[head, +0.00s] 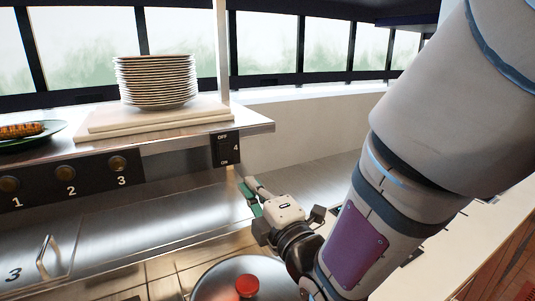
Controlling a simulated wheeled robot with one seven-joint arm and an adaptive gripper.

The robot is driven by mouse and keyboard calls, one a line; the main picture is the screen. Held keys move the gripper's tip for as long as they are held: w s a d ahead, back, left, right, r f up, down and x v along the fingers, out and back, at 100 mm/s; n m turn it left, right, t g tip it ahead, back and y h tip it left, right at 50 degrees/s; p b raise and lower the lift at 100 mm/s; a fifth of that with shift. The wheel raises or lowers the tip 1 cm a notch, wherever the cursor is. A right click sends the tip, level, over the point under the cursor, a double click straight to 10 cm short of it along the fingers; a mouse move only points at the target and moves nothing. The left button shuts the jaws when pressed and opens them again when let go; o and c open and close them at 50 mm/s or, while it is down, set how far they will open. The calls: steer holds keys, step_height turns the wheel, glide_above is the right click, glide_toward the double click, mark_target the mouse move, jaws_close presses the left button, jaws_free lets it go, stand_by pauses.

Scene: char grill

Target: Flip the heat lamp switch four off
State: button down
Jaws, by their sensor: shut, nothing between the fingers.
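My gripper (246,188) has green fingertips and is shut and empty. It is just below and slightly right of the switch, apart from it in the picture. How far it is from the switch in depth is hard to tell.
Knobs 1, 2 and 3 (118,163) line the shelf front to the left. A plate stack (157,82) stands on a pale board (95,122) above. A green plate with food (30,131) is far left. A round pan (215,287) with red items is below. A drawer handle (45,258) sticks out lower left.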

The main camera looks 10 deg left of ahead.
mark_target(225, 148)
steer(key=p+x, duration=0.2)
steer(key=x, duration=1.2)
steer(key=shift+w+a+r, duration=0.15)
steer(key=shift+w+r, duration=0.05)
steer(key=shift+w, duration=0.1)
steer(key=shift+r, duration=0.1)
